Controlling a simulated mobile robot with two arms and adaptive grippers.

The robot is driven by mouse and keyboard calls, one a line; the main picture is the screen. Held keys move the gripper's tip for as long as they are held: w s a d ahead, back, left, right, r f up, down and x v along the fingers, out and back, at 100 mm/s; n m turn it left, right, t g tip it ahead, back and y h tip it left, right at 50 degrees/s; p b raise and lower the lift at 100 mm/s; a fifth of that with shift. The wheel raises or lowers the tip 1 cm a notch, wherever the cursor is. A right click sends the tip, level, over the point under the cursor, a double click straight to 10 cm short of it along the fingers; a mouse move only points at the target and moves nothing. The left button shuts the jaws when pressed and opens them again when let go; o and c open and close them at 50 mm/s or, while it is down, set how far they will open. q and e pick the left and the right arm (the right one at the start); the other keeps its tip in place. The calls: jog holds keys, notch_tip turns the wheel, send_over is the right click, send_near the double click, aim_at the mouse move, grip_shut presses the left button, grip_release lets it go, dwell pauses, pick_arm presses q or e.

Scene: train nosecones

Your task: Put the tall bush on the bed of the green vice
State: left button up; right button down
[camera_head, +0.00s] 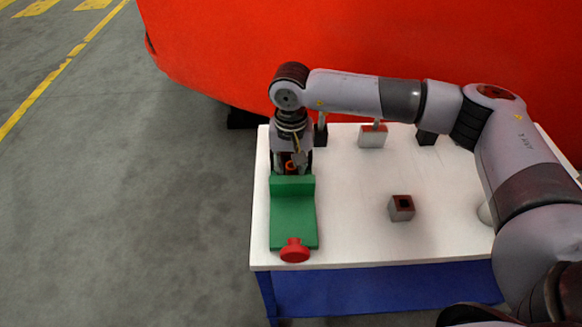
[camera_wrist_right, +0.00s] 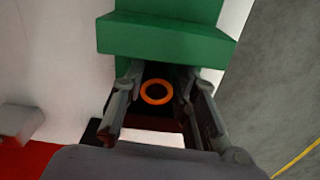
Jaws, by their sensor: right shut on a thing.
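The green vice (camera_head: 292,222) stands at the left side of the white table, with a red knob (camera_head: 295,250) at its near end. It also shows at the top of the right wrist view (camera_wrist_right: 165,38). My right gripper (camera_head: 291,170) points down just behind the vice's raised green jaw. It is shut on the tall bush (camera_head: 291,165), seen as an orange ring (camera_wrist_right: 156,92) between the two fingers. The bush's lower part is hidden, so I cannot tell whether it touches the vice bed. My left gripper is out of view.
On the white table (camera_head: 350,230) stand a grey block with a reddish top (camera_head: 402,208), another such block (camera_head: 373,136) and a dark block (camera_head: 427,138) at the back. A big red nosecone (camera_head: 400,40) rises behind. The table's middle is clear.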

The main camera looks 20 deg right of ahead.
jog(key=c, duration=1.3)
grip_release()
jog(key=shift+f, duration=0.1)
jog(key=shift+r, duration=0.3)
notch_tip(320, 180, up, 12)
jog(key=shift+f+b, duration=0.1)
jog(key=shift+b, duration=0.45)
